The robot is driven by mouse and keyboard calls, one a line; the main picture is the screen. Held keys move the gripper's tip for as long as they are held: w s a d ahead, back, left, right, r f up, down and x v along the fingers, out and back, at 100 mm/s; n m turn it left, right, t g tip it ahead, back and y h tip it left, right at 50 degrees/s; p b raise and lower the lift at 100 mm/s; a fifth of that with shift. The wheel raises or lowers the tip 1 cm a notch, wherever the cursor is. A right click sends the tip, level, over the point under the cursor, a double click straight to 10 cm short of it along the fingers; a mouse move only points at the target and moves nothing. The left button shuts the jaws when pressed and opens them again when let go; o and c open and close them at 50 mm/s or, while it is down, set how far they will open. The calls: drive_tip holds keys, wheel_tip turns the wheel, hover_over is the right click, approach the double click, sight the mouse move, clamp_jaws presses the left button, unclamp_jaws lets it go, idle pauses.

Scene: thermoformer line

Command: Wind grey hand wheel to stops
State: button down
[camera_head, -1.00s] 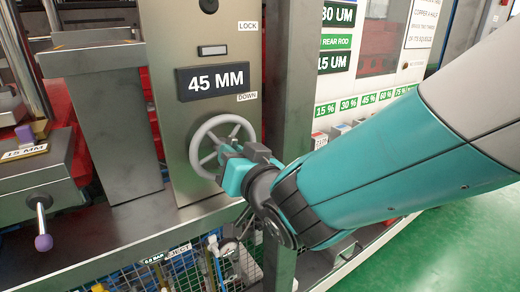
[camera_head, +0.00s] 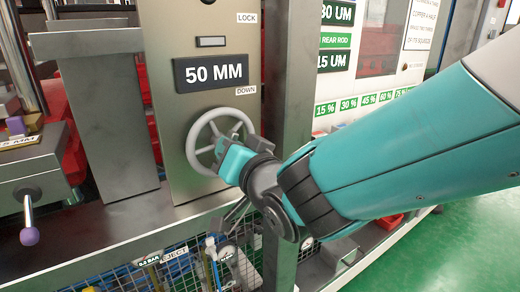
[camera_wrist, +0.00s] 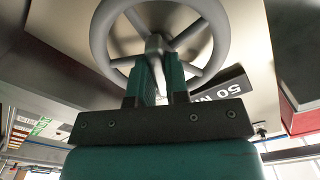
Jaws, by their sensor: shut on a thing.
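The grey hand wheel (camera_head: 205,127) is mounted on the steel panel below a dark display (camera_head: 211,73) that reads 50 MM. My gripper (camera_head: 232,160) is at the lower right part of the wheel in the head view. In the wrist view the wheel (camera_wrist: 98,35) fills the top, and my gripper (camera_wrist: 160,70) is shut on a grey part of the wheel near its hub. The jaw tips and the exact grip are partly hidden in the head view by my wrist.
The steel panel (camera_head: 180,130) carries LOCK and DOWN labels. A lever with a purple knob (camera_head: 29,236) sticks out at the left. A steel post (camera_head: 288,110) stands just right of the wheel, close to my arm. Green floor (camera_head: 470,240) is open at the right.

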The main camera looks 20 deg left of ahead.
drive_tip(key=shift+m+b, duration=0.3)
drive_tip(key=shift+m, duration=0.1)
drive_tip(key=m+b, duration=0.2)
drive_tip(key=b, duration=0.1)
drive_tip(key=shift+f, duration=0.1)
drive_tip(key=c, duration=1)
unclamp_jaws()
drive_tip(key=shift+c, duration=0.2)
drive_tip(key=b+v, duration=0.3)
drive_tip(key=v, duration=1.4)
drive_tip(key=shift+s, duration=0.2)
drive_tip(key=shift+d, duration=0.15)
